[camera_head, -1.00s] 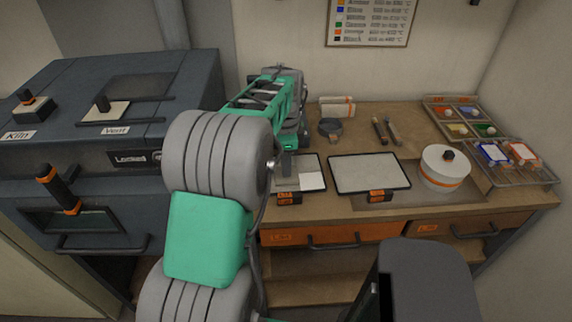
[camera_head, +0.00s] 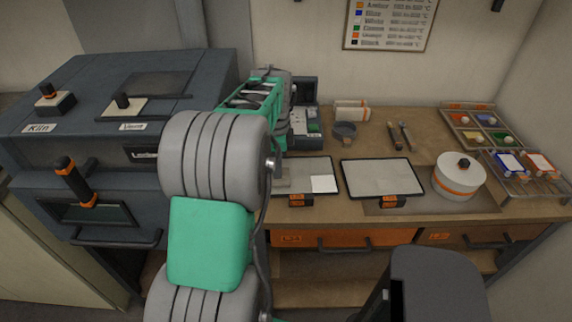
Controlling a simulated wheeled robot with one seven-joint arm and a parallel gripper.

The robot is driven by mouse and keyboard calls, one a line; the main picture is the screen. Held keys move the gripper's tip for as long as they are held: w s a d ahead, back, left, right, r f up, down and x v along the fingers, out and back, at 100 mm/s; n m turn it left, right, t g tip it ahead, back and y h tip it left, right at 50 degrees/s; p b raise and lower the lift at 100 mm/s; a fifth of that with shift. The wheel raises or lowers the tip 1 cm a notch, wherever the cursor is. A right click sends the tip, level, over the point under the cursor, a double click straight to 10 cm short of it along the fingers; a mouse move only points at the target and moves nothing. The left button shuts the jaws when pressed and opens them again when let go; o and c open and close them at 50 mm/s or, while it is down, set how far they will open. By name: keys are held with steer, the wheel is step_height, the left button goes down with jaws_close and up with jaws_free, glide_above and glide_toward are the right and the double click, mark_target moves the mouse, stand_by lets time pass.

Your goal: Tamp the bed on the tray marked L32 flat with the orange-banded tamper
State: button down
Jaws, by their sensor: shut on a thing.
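A dark-rimmed tray (camera_head: 330,163) lies left of centre on the bench, with a white square on it and an orange label (camera_head: 300,200) in front, too small to read. A second dark-rimmed tray (camera_head: 350,188) with a smooth pale surface lies to its right, with its own orange label (camera_head: 390,201), also unreadable. I cannot tell which is L32. My arm reaches over the left tray; its grey joint hides my gripper and whatever it holds.
A white round pot (camera_head: 459,179) with an orange band and dark knob stands right of the trays. The dark kiln (camera_head: 120,120) stands close on the left.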

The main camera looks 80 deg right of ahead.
steer(key=shift+f+b, duration=0.45)
steer(key=shift+f, duration=0.4)
steer(key=shift+f, duration=0.3)
stand_by(0.8)
steer(key=shift+r+p, duration=0.8)
steer(key=shift+r, duration=0.35)
steer(key=d+p, duration=0.1)
steer(key=d, duration=0.1)
steer(key=w+d+p, duration=0.1)
steer(key=d, duration=0.1)
steer(key=shift+d+r, duration=0.1)
steer(key=shift+d, duration=0.05)
steer(key=shift+w+d, duration=0.2)
steer(key=shift+d, duration=0.35)
